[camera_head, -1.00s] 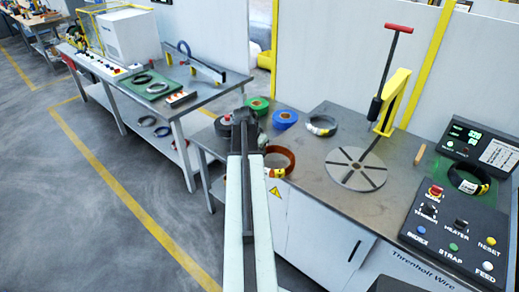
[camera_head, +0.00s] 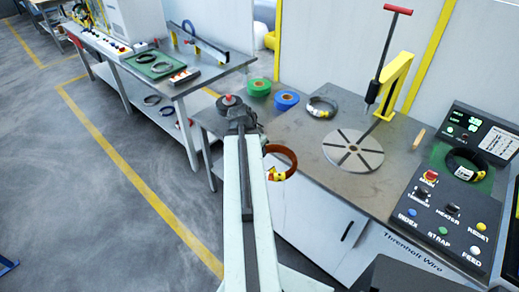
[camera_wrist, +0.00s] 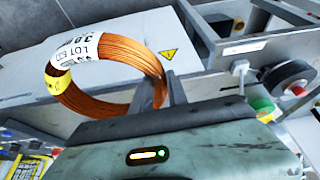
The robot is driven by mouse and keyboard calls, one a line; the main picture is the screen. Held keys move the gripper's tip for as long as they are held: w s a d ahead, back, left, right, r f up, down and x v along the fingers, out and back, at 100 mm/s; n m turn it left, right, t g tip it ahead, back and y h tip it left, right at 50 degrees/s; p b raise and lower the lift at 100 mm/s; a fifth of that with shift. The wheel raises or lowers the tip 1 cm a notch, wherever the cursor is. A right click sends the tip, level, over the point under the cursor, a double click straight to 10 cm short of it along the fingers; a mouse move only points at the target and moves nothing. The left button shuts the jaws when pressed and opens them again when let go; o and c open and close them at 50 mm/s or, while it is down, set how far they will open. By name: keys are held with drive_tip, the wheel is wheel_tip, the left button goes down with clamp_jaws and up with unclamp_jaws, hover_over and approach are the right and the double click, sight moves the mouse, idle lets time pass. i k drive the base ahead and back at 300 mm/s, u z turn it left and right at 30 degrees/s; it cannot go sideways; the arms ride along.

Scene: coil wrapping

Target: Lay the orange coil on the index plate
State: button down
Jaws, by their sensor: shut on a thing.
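The orange coil (camera_head: 281,162) is a copper-coloured ring of wire with yellow and white labels. In the wrist view the coil (camera_wrist: 112,62) is held at its right side by the fingers of my gripper (camera_wrist: 162,92), shut on it. In the head view my arm hides the gripper, and the coil shows just right of the arm, overlapping the bench's front edge. The index plate (camera_head: 352,164) is a round grey disc with dark radial slots, lying bare on the bench, right of and apart from the coil.
The bench (camera_head: 301,140) also bears green tape (camera_head: 259,87), blue tape (camera_head: 286,100), a dark coil (camera_head: 321,107), and a yellow post (camera_head: 396,84) with a red-handled lever behind the plate. A control panel (camera_head: 438,210) stands at right. Another table (camera_head: 215,75) stands at left.

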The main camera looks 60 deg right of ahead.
sight(355, 148)
drive_tip(key=u, duration=0.85)
drive_tip(key=k, duration=0.95)
drive_tip(key=z, duration=0.9)
